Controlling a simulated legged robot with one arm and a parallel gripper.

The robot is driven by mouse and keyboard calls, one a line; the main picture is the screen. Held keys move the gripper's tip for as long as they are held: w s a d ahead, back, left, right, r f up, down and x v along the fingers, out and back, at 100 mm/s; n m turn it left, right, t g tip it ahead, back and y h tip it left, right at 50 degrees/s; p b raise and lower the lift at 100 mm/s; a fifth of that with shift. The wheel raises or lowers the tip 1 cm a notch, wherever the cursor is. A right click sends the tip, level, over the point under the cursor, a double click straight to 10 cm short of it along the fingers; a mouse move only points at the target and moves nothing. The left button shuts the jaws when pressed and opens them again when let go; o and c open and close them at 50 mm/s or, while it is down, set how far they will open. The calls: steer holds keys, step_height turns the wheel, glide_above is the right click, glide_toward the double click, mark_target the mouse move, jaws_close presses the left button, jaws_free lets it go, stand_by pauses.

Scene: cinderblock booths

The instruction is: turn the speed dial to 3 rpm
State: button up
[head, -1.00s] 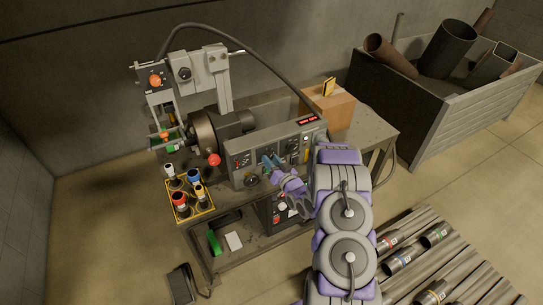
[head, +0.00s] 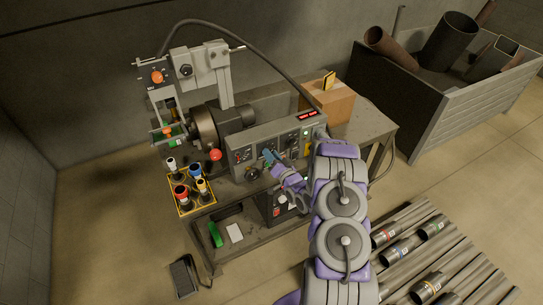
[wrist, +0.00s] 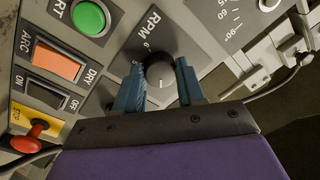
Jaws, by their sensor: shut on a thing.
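In the head view my gripper (head: 270,158) reaches the front of the grey control panel (head: 240,135). The dial itself is hidden there.
In the wrist view a green button (wrist: 88,17), an orange rocker switch (wrist: 56,62), a black switch (wrist: 46,93) and a red knob (wrist: 30,140) sit left of the dial. A yellow tray (head: 208,208) of colored-collared tools stands at the bench's left. Pipes (head: 430,245) lie on the floor at right.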

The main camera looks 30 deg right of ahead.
steer(key=o, duration=1)
steer(key=shift+d, duration=0.2)
steer(key=shift+o, duration=0.2)
steer(key=s+d, duration=0.1)
steer(key=s, duration=1.6)
steer(key=shift+d+f+p, duration=0.15)
steer(key=shift+f+p, duration=0.2)
steer(key=shift+f, duration=0.05)
